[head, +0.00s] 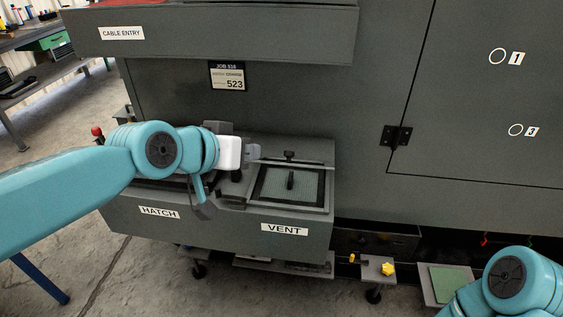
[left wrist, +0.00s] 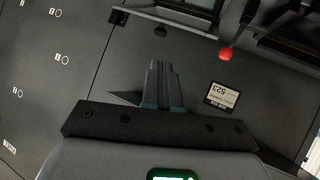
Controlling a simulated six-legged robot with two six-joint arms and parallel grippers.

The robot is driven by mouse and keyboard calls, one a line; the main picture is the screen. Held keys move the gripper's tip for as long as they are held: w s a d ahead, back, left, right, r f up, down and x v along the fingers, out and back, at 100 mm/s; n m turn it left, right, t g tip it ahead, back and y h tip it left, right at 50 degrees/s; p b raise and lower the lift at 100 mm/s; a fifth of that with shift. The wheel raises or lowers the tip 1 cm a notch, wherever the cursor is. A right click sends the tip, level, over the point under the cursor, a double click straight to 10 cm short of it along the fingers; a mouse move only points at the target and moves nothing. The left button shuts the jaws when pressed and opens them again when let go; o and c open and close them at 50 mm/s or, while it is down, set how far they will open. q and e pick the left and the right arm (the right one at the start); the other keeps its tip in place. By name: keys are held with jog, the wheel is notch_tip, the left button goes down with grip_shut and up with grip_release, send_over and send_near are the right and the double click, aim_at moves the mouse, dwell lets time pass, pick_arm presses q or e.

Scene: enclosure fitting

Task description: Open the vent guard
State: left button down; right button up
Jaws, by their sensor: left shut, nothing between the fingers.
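Part of a framed dark opening (left wrist: 190,10) shows at the top there. My right gripper is out of view.
The hatch area beside the "HATCH" label (head: 159,212) is partly hidden by my left arm. A cable entry box (head: 210,35) overhangs above. A tall cabinet door (head: 490,100) stands at right. A small stand with a yellow knob (head: 388,269) is below right.

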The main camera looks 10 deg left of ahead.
pick_arm(q)
jog(key=w+a+r+n+t+y, duration=0.15)
jog(key=w+r+n+t, duration=0.35)
jog(key=n, duration=1.3)
jog(key=s+d+f+n+t+y+b, duration=0.2)
jog(key=s+d+f+n+b, duration=0.3)
jog(key=d+f+n+b, duration=0.4)
jog(key=s+d+f+n+t+y+b, duration=0.2)
jog(key=s+d+f+n+b, duration=0.45)
jog(key=f+n, duration=0.55)
jog(key=w+r+p, duration=0.2)
jog(key=w+r, duration=0.2)
jog(key=w, duration=0.9)
jog(key=shift+d+m+t+p, duration=0.3)
jog(key=shift+d+m, duration=0.1)
jog(key=shift+d, duration=0.05)
